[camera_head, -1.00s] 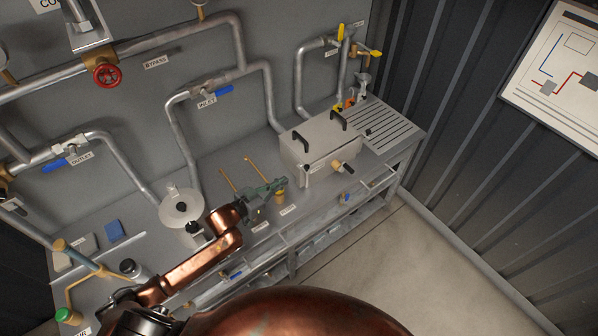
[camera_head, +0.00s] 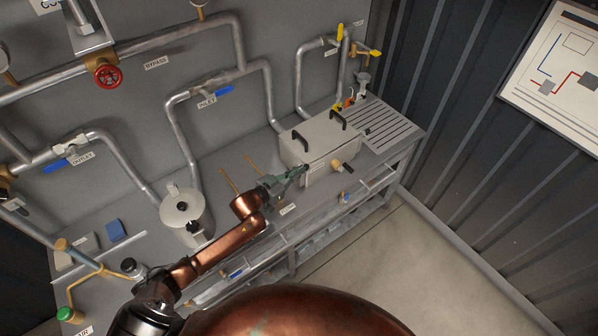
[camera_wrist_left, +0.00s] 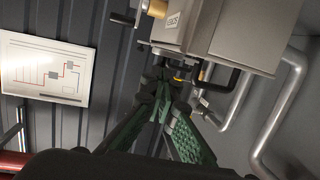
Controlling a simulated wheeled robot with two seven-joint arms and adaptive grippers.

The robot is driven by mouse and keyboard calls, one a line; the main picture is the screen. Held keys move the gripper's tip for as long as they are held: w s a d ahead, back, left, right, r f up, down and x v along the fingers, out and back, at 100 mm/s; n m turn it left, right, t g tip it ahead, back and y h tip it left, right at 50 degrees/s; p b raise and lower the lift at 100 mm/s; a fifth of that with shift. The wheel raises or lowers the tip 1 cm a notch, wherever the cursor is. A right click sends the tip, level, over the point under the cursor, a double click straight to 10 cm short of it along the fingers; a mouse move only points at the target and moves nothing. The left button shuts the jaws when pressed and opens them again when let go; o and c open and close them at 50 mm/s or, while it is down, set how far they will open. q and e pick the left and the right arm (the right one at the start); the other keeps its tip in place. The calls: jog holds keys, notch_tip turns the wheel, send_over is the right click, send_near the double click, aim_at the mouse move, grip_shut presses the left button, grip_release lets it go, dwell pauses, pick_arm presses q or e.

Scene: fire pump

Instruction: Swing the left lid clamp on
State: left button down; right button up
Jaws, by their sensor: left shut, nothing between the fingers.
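The grey metal lidded box (camera_head: 318,135) stands on the right half of the bench, with two black handles on its lid. My left gripper (camera_head: 303,170) is at the lower left corner of its front face, pointing right. Its green fingers are shut and empty. The left lid clamp cannot be made out; the fingertips cover that corner. In the left wrist view the shut fingertips (camera_wrist_left: 165,85) are just beside the box (camera_wrist_left: 185,38), near small metal parts at its edge. I cannot tell whether they touch. My right gripper is out of view.
A tan knob (camera_head: 337,164) sticks out of the box's front. A ribbed drain plate (camera_head: 385,130) lies right of the box. A round white pot (camera_head: 180,205) stands at left, and thin tan rods (camera_head: 229,180) lie behind my arm. Pipes run along the wall.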

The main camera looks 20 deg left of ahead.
pick_arm(q)
jog(key=shift+d+n+y, duration=0.2)
jog(key=shift+n+y, duration=0.1)
jog(key=shift+d+n+t+y+p, duration=0.2)
jog(key=shift+n+t+y+p, duration=0.35)
jog(key=shift+y, duration=0.15)
